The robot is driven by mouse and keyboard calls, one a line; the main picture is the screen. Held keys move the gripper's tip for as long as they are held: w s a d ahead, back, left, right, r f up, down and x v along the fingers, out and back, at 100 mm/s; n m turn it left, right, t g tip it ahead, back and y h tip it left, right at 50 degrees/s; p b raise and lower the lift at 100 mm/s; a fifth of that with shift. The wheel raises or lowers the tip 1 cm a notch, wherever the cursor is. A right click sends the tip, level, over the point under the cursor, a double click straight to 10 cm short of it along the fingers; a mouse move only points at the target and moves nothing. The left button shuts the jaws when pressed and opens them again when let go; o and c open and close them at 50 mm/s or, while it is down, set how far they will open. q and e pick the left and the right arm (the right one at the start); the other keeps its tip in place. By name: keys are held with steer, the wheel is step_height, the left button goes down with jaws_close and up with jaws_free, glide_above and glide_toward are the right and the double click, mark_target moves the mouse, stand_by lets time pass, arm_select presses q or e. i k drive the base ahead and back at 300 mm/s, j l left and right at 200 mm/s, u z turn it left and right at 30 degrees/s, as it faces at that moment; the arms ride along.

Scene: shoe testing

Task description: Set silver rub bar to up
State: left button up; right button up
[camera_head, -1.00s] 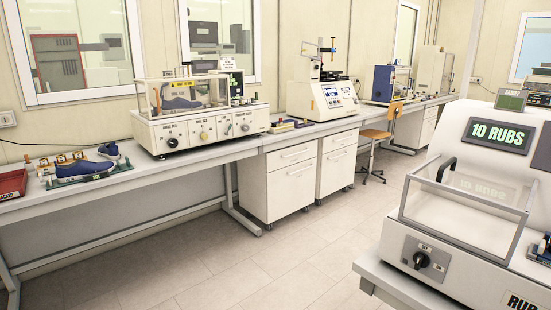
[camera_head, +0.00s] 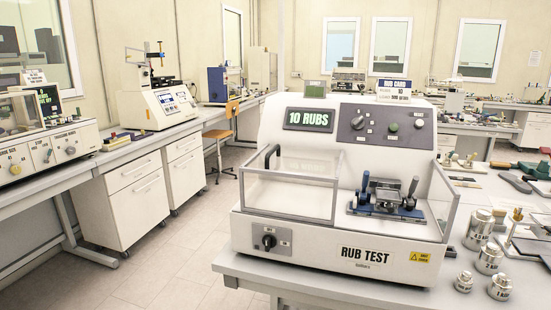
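The rub test machine (camera_head: 300,235) stands on the near bench, with a display (camera_head: 309,119) reading "10 RUBS". Its clear guard (camera_head: 290,188) covers the left half of the front bay. In the right half of the bay is a blue and silver fixture (camera_head: 386,200) with dark upright levers. A silver piece lies across the middle of that fixture; I cannot tell whether this is the rub bar or whether it is up or down. A black knob (camera_head: 267,241) sits on the lower left front. Neither of my grippers is in view.
Several silver weights (camera_head: 489,258) stand on the bench (camera_head: 400,282) right of the machine. A long side bench with other test machines (camera_head: 158,104) runs along the left wall. Open floor (camera_head: 170,245) lies between the benches, with an orange chair (camera_head: 219,132) farther back.

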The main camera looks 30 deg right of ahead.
mark_target(387, 197)
steer(key=l+z, duration=0.1)
steer(key=z, duration=0.3)
steer(key=l+z, duration=0.1)
steer(key=z, duration=0.75)
steer(key=i+l+z, duration=0.1)
steer(key=z, duration=0.3)
